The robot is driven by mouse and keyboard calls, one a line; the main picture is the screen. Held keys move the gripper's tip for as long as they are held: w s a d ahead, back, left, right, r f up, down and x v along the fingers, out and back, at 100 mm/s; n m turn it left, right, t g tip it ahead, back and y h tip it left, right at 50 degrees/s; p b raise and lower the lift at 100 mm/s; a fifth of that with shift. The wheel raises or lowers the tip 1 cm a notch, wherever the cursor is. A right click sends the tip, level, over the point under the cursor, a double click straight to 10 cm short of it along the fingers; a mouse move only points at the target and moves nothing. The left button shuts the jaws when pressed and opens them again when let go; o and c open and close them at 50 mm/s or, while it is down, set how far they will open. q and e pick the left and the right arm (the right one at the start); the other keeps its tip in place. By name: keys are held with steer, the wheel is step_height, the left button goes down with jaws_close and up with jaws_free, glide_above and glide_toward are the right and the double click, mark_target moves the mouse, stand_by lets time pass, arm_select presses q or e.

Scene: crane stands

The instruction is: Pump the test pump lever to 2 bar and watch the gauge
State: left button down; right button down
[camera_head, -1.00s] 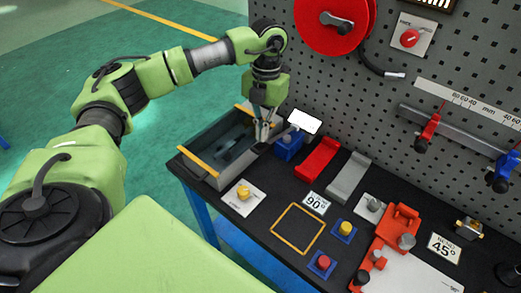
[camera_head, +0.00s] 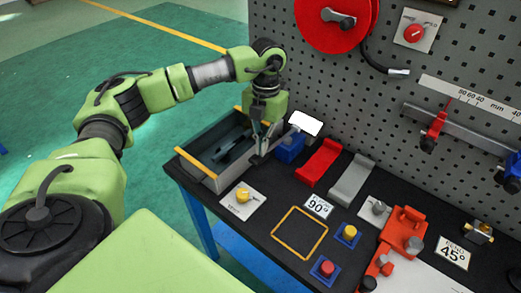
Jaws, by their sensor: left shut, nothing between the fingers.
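The test pump appears as a grey open-topped trough (camera_head: 215,182) with yellow edges, beside a blue block (camera_head: 289,150) with a blank white display (camera_head: 306,123). No reading shows on the display. A grey lever (camera_head: 279,144) slants from near the blue block down to a dark end (camera_head: 257,160) at the trough's right side. My left gripper (camera_head: 261,151) points down with its fingers together and empty. Its tips are right at the lever's dark end; I cannot tell whether they touch it. My right gripper is out of view.
A yellow knob on a white plate (camera_head: 242,198) sits in front of the trough. Red (camera_head: 318,163) and grey (camera_head: 351,180) holders stand to the right. A yellow square outline (camera_head: 299,232) marks clear bench. The pegboard (camera_head: 290,75) rises behind.

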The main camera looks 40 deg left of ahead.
arm_select(q)
steer(key=shift+w, duration=0.1)
stand_by(0.3)
steer(key=w, duration=0.1)
steer(key=w+r, duration=0.1)
steer(key=w, duration=0.1)
steer(key=shift+a, duration=0.2)
steer(key=shift+s, duration=0.1)
step_height(320, 180, up, 12)
steer(key=w, duration=0.1)
steer(key=shift+w, duration=0.15)
steer(key=shift+f, duration=0.15)
stand_by(1.1)
